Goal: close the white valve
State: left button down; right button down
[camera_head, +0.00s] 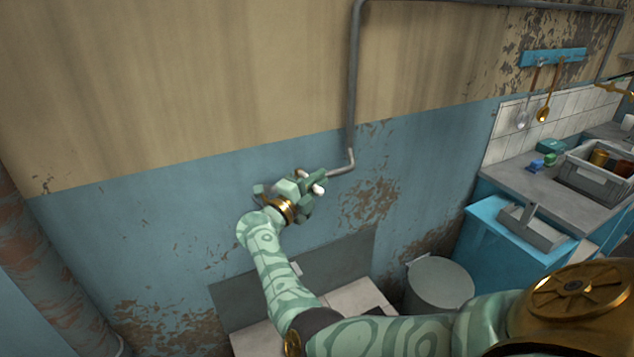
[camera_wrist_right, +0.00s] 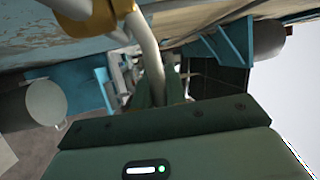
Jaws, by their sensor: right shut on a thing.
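The white valve (camera_head: 318,189) is on the grey pipe at the blue part of the wall, mostly hidden behind my right gripper in the head view. Only small white ends of it show there. My right gripper (camera_head: 309,186) reaches up to it from below. In the right wrist view, the valve's white bent handle (camera_wrist_right: 147,48) runs from a brass fitting (camera_wrist_right: 100,17) down between the fingers of my right gripper (camera_wrist_right: 158,94). The gripper is shut on this handle. My left gripper is not in view.
The grey pipe (camera_head: 353,80) runs down the wall and bends left to the valve. A grey lidded bin (camera_head: 439,284) stands at the lower right. A grey panel (camera_head: 340,257) is below the valve. A counter (camera_head: 562,190) with a crate (camera_head: 590,179) is at the right.

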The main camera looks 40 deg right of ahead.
jog(key=c, duration=1.7)
grip_release()
jog(key=shift+f, duration=0.1)
jog(key=shift+a, duration=0.15)
jog(key=v, duration=0.7)
jog(key=shift+a+b, duration=0.2)
jog(key=shift+b, duration=0.15)
